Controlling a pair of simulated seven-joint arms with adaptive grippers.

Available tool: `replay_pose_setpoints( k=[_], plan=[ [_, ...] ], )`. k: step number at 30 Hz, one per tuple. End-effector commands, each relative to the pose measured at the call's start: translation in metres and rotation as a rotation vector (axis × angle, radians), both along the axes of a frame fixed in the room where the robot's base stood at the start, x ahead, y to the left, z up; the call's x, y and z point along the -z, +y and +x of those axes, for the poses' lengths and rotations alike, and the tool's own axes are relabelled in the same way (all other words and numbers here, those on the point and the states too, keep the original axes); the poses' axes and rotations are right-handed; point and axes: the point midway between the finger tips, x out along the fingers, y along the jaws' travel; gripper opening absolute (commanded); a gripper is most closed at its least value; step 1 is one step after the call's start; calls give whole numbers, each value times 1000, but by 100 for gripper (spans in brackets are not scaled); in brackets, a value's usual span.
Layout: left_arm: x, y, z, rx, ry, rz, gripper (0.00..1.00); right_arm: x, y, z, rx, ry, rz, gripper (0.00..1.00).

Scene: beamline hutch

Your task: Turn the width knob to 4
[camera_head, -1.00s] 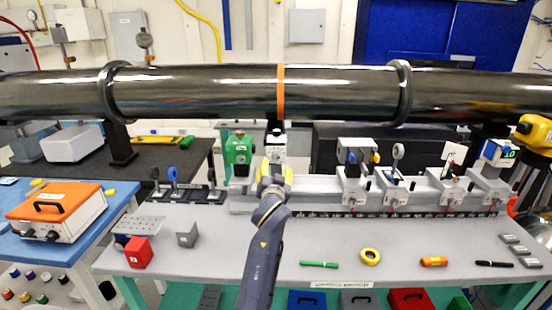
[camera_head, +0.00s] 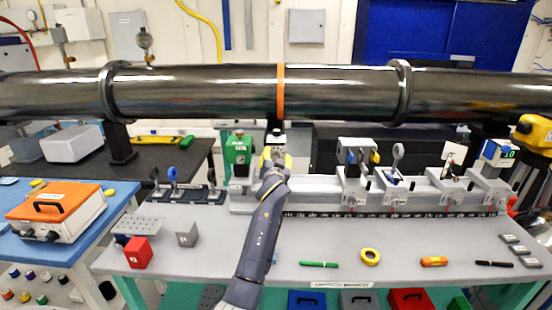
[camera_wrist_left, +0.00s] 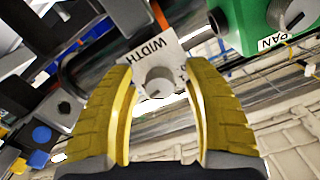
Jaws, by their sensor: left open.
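The width knob (camera_wrist_left: 158,82) is a round light-grey knob on a white plate marked WIDTH (camera_wrist_left: 150,56). My left gripper (camera_wrist_left: 158,92) has yellow fingers, one on each side of the knob. It is open, and I cannot tell whether a fingertip touches the knob. The knob's pointer setting is not readable, and the fingers cover part of the plate. In the head view my left gripper (camera_head: 275,158) is in front of the width unit and hides nearly all of it. My right gripper is not in view.
A rail with several optic mounts (camera_head: 396,190) runs to the right. The dark beam pipe (camera_head: 190,92) crosses above.

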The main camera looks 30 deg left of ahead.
Motion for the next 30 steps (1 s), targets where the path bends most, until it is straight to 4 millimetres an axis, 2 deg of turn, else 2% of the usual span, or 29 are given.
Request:
replay_pose_setpoints(
  k=[4,18,30],
  plan=[
    [0,0,0,0,0,0,52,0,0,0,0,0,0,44],
    [0,0,0,0,0,0,0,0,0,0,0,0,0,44],
    [0,-1,0,1,-33,-60,0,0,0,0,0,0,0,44]
  ],
)
